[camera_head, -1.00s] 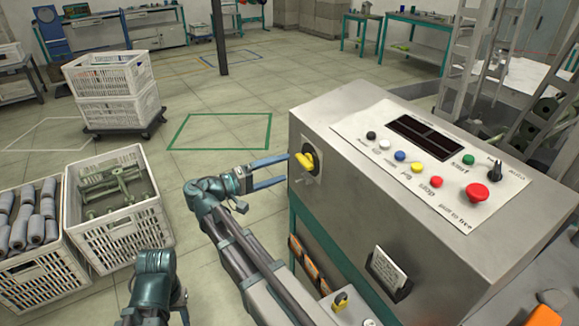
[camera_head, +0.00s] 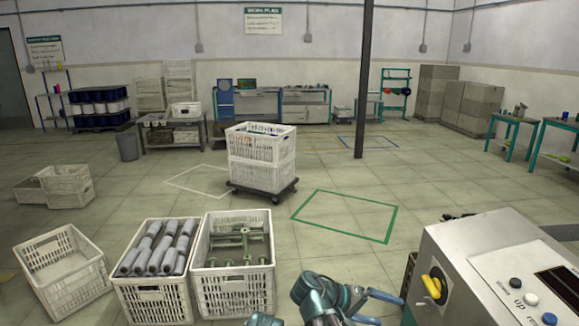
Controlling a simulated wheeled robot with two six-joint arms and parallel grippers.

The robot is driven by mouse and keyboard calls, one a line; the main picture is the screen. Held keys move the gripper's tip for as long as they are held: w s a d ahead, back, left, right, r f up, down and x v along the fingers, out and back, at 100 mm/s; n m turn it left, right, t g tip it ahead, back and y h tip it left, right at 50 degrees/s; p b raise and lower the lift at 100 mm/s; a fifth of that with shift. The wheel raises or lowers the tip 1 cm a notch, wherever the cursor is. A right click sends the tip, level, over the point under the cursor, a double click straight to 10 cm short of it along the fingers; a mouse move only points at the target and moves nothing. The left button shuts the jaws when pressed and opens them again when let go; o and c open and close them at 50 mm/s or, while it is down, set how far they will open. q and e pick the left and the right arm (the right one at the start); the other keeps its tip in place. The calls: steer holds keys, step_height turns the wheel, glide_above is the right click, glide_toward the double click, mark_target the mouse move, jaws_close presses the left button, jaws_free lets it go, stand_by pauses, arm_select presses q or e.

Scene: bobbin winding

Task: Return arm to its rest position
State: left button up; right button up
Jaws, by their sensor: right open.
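My right gripper (camera_head: 376,307) is at the bottom of the head view, left of the grey control box (camera_head: 470,250). Its fingers are spread apart with nothing between them. The yellow switch handle (camera_head: 431,286) on the box's side is to the right of the fingers and apart from them. Only the top of my left arm shows at the bottom edge; its gripper fingers are out of the picture.
A white crate of grey bobbins (camera_head: 122,287) and a crate of green metal parts (camera_head: 268,279) stand left of my right arm. An empty crate (camera_head: 62,277) is further left. Stacked crates (camera_head: 262,177) sit on a dolly. The floor inside the green outline (camera_head: 345,193) is clear.

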arm_select(q)
step_height(320, 180, up, 13)
steer(key=p, duration=1)
steer(key=shift+p, duration=0.4)
arm_select(e)
steer(key=s+a+n+y, duration=0.2)
steer(key=s+a+y, duration=0.3)
steer(key=a, duration=0.4)
steer(key=s+a+r+n+g+y, duration=0.1)
steer(key=s+a+n+y, duration=0.1)
steer(key=s+a+y, duration=0.4)
steer(key=s+a, duration=0.1)
steer(key=a, duration=0.3)
steer(key=shift+s+a+r, duration=0.15)
steer(key=shift+s+a, duration=0.05)
steer(key=shift+s, duration=0.2)
arm_select(q)
steer(key=shift+r, duration=0.1)
